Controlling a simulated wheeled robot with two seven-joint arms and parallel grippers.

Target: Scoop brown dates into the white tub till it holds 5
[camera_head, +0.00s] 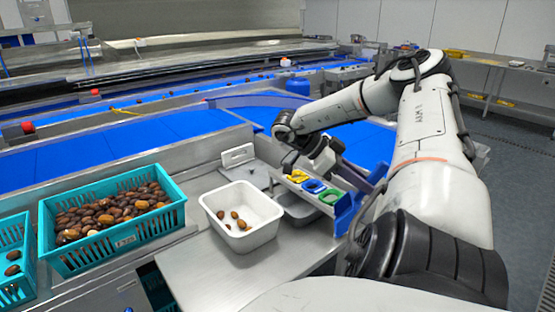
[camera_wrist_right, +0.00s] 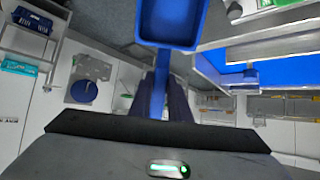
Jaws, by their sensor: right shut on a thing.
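The white tub (camera_head: 262,232) stands on the steel table with several brown dates (camera_head: 236,215) on its floor. A teal crate (camera_head: 120,245) to its left is heaped with dates, mostly brown with some lighter ones. My right gripper (camera_head: 328,160) is beyond and to the right of the tub, seen small in the head view. In the right wrist view it is shut on the handle of a blue scoop (camera_wrist_right: 172,25). The visible part of the scoop's bowl looks empty. My left gripper is out of view.
A second teal crate (camera_head: 14,285) with a few dates sits at the left edge. A holder with yellow, blue and green rings (camera_head: 330,197) stands right of the tub, below my right arm. Blue conveyor belts (camera_head: 130,138) run behind. Bare table lies before the tub.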

